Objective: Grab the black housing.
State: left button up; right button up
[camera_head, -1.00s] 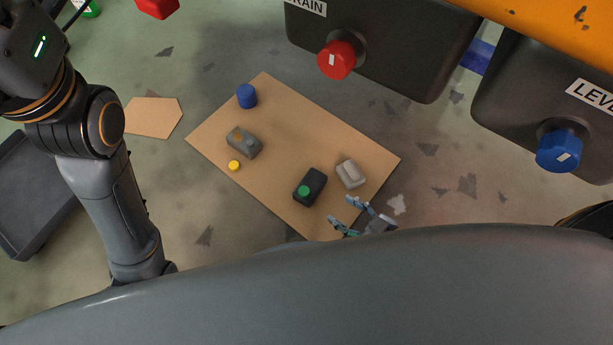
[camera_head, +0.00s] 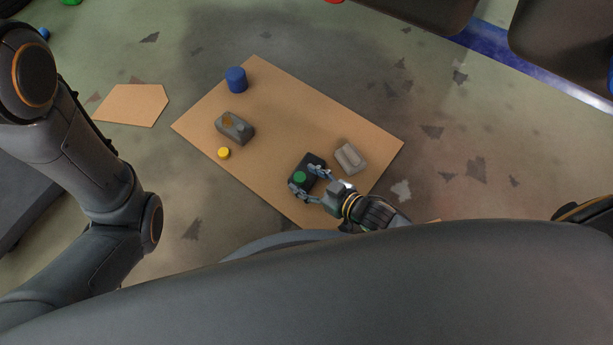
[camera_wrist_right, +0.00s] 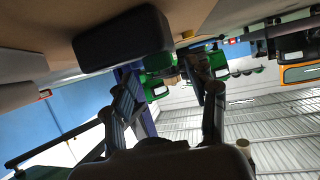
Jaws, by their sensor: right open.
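The black housing (camera_head: 312,161) with a round green cap (camera_head: 300,178) lies near the front right edge of a tan board (camera_head: 285,110). My right gripper (camera_head: 304,180) is open, with its two fingers spread at the near side of the housing, one to each side of the green cap. I cannot tell whether the fingers touch it. In the right wrist view, the black housing (camera_wrist_right: 125,38) shows at the top, beyond the two spread fingers of the right gripper (camera_wrist_right: 170,92). My left arm is at the left, with its gripper out of view.
A light grey block (camera_head: 350,157) lies close to the right of the housing. A darker grey block (camera_head: 234,128), a blue cylinder (camera_head: 236,79) and a small yellow cap (camera_head: 223,153) are farther left. The middle of the board is clear.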

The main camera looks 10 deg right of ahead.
jog(key=shift+w+a, duration=0.1)
jog(key=shift+a, duration=0.05)
grip_shut()
dwell(0.4)
jog(key=shift+r, duration=0.1)
